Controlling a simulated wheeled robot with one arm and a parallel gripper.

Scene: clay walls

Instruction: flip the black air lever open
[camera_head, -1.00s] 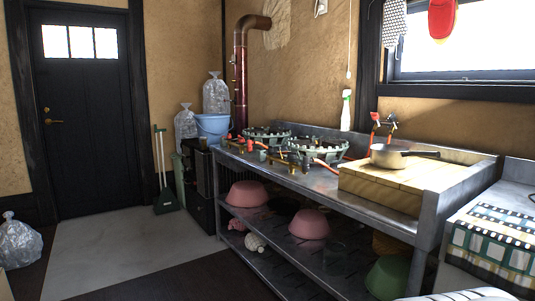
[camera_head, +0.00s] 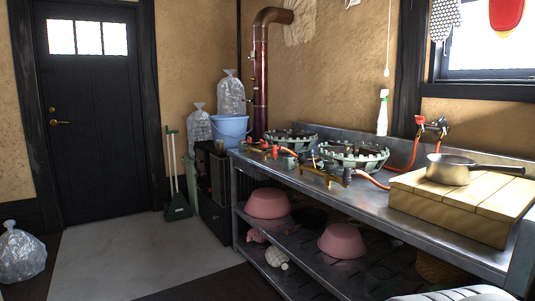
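Two ring-shaped gas burners stand on the metal counter (camera_head: 385,205): a nearer one (camera_head: 352,153) and a farther one (camera_head: 290,138). Brass pipework (camera_head: 318,177) with small levers runs along their front side. A small dark part (camera_head: 347,175) sits at the right end of the nearer pipework; I cannot tell whether it is the black air lever or how it is set. Red parts (camera_head: 273,150) show on the farther pipework. My gripper is not in view.
A saucepan (camera_head: 450,170) stands on a wooden box (camera_head: 450,205) at the counter's right. Orange hoses run to wall taps (camera_head: 432,128). Pink bowls (camera_head: 342,240) sit on the lower shelf. Bare floor (camera_head: 130,262) lies left of the counter.

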